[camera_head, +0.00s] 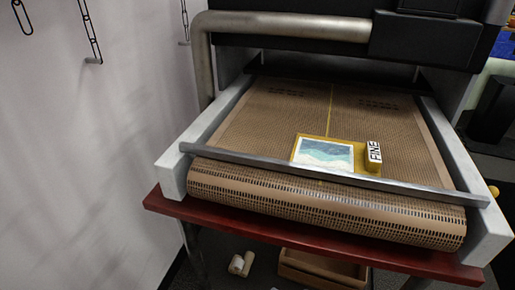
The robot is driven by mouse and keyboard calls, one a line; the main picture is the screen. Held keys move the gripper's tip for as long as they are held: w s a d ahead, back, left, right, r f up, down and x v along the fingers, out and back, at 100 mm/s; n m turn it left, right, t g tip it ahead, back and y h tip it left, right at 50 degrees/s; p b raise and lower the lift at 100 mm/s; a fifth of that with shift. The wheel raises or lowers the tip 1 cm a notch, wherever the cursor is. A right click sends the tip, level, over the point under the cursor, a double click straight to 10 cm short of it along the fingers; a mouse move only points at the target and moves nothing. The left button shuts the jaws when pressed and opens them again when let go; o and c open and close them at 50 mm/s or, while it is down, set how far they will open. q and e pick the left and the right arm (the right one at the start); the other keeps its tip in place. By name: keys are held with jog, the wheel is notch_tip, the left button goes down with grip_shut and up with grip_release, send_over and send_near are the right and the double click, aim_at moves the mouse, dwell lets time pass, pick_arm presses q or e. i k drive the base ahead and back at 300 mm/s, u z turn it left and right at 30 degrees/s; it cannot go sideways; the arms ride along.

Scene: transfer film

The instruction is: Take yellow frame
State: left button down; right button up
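A yellow frame (297,149) lies flat on the brown perforated belt (262,125) of a machine, near its front. It surrounds a pale blue and white picture (325,153). A small yellow block with a white face reading "FINE" (374,153) stands at the frame's right side; I cannot tell whether they are joined. A grey metal bar (240,160) crosses just in front of the frame and may hide its lower edge. Neither of my grippers is in view.
White side rails (172,172) flank the belt, and a dark red board (300,232) lies beneath its front. A thick metal pipe (285,26) and black housing (425,40) overhang the back. A cardboard box (318,268) and white rolls (241,264) lie below. The belt's left half is clear.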

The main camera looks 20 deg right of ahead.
aim_at(336, 151)
jog(key=u, duration=1.3)
jog(key=k, duration=0.8)
jog(key=z, duration=1.2)
